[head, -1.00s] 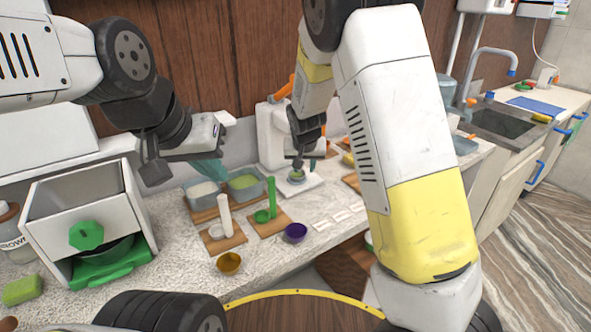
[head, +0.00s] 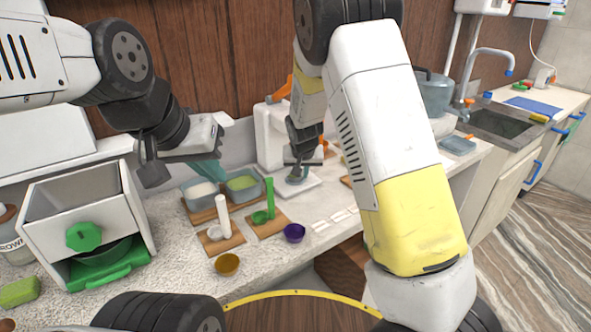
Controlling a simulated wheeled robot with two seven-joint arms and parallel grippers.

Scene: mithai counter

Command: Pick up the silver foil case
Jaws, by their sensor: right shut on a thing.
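A small round silvery case (head: 297,179), with some green showing, is on the white scale (head: 312,185) at the back of the counter. It looks like the silver foil case, though my gripper partly covers it. My right gripper (head: 298,170) points down over it and is shut on it. I cannot tell whether the case is touching the scale.
Two grey tubs (head: 243,186) stand left of the scale. In front are wooden boards with a white and a green scoop, a purple cup (head: 294,233) and a gold cup (head: 227,264). Small white cards lie at right. A white box (head: 80,205) fills the left.

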